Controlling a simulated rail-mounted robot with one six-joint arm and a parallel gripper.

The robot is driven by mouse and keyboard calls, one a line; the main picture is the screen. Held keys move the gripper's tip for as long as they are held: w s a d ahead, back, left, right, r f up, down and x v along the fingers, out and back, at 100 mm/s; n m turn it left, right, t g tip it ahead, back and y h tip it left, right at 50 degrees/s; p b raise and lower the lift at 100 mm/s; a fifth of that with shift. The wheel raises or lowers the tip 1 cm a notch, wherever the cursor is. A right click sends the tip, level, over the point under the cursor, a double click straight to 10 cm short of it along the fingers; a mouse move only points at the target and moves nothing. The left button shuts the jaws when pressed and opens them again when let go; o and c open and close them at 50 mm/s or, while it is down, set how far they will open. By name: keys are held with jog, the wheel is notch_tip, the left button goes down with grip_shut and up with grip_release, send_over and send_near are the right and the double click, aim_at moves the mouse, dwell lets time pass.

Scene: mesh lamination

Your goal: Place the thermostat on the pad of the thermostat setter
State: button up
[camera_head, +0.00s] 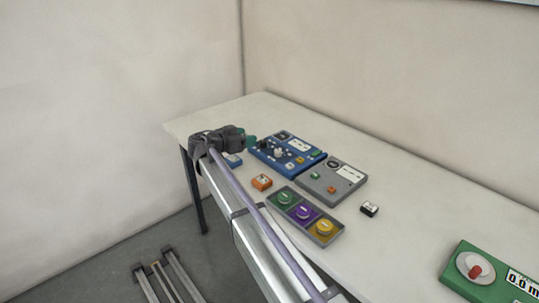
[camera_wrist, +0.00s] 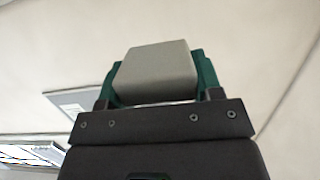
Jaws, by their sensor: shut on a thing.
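My gripper (camera_head: 251,141) is above the far left part of the table, beside the blue panel (camera_head: 287,153). In the wrist view its green fingers (camera_wrist: 158,82) are shut on a plain grey block (camera_wrist: 156,70), which may be the thermostat; no markings show on the face in view. In the head view the held block is hidden by the gripper. I cannot tell for certain which device is the thermostat setter. The blue panel has knobs, buttons and a white label. A grey panel (camera_head: 331,180) beside it has a label, a green block and a red one.
A tray with green, purple and yellow round pieces (camera_head: 325,240) is at the front. A green device with a red knob (camera_head: 462,286) is at right.

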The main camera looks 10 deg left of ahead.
aim_at(247, 175)
notch_tip(247, 175, down, 14)
jog(key=b, duration=1.1)
jog(key=shift+r, duration=0.35)
jog(key=shift+f, duration=0.2)
jog(key=o, duration=1)
jog(key=shift+c, duration=0.2)
jog(key=shift+s, duration=0.1)
jog(key=p+v, duration=0.2)
jog(key=v, duration=0.8)
jog(key=shift+r, duration=0.15)
jog(key=shift+o, duration=0.4)
jog(key=shift+s+a, duration=0.2)
jog(key=shift+a, duration=0.1)
